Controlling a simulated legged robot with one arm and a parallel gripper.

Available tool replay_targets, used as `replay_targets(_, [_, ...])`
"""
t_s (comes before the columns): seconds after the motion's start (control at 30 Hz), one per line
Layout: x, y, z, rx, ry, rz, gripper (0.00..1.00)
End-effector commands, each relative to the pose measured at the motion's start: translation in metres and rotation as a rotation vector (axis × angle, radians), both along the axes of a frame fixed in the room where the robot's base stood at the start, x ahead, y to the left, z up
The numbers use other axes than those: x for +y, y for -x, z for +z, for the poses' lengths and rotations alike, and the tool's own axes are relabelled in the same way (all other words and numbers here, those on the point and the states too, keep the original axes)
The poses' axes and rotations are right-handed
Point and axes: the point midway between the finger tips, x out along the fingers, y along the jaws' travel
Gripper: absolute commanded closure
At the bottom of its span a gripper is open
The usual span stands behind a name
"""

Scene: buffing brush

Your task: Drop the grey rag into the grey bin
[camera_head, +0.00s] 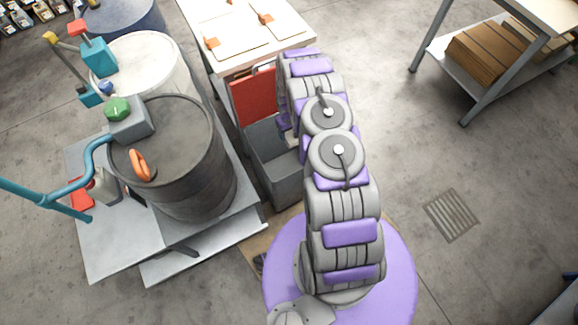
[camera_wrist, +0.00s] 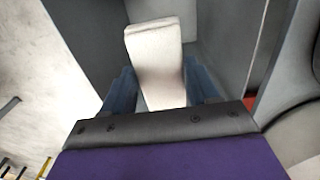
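The grey rag (camera_wrist: 155,50) shows in the wrist view as a pale, off-white folded cloth. It sits between the two blue fingers of my gripper (camera_wrist: 163,92), which appear shut on its near end; its far end sticks out past the fingertips. Grey walls of the grey bin (camera_wrist: 222,30) stand around and beyond the rag. In the head view the grey bin (camera_head: 274,165) is an open box left of my arm, partly covered by it. My gripper and the rag are hidden behind my arm there.
A red panel (camera_head: 253,95) stands at the bin's back. A white-topped table (camera_head: 240,50) is behind it. A dark drum (camera_head: 170,150) and a pale drum (camera_head: 140,60) stand on a platform at left. A shelf (camera_head: 490,50) stands far right; floor between is clear around a drain grate (camera_head: 452,214).

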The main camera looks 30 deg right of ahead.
Motion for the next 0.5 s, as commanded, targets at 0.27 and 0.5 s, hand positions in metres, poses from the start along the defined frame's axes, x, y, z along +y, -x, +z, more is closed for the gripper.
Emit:
replay_targets(0.27, [-0.0091, 0.0002, -0.0025, 0.001, -0.013, -0.003, 0.14])
replay_targets(0.5, [-0.0052, 0.0001, -0.0013, 0.0, -0.007, -0.003, 0.12])
